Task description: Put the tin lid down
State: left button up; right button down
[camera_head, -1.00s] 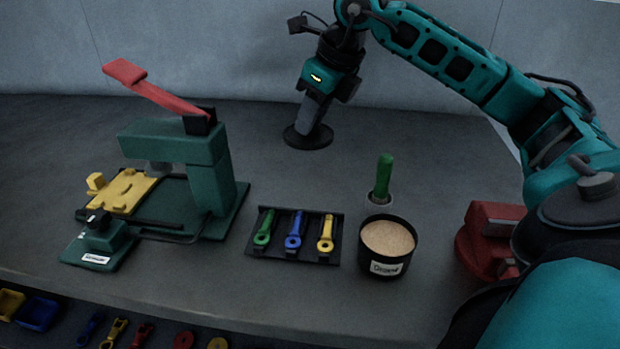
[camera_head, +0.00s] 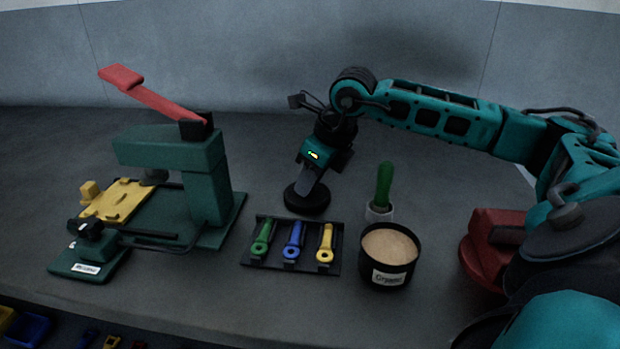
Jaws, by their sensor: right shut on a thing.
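The tin lid (camera_head: 307,200) is a flat, round black disc behind the tool tray. My right gripper (camera_head: 313,180) is shut on it from above, its fingers tilted. I cannot tell whether the lid touches the bench or hangs just over it. The tin (camera_head: 388,273) is black with a white label and stands open, full of tan grease (camera_head: 388,245), in front and to the right of the lid. My left gripper is not in view.
A green-handled tool (camera_head: 384,184) stands in a small cup behind the tin. A black tray (camera_head: 250,257) holds green, blue and yellow tools. A green press (camera_head: 208,190) with a red lever stands left. A red vise (camera_head: 488,250) is at right. The bench behind the lid (camera_head: 265,150) is clear.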

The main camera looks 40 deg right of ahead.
jog(key=shift+f, duration=0.15)
jog(key=c, duration=0.9)
grip_release()
jog(key=shift+c, duration=0.2)
jog(key=shift+r, duration=0.35)
jog(key=p+v, duration=0.1)
jog(key=v, duration=1)
jog(key=shift+r, duration=0.35)
jog(key=shift+s, duration=0.15)
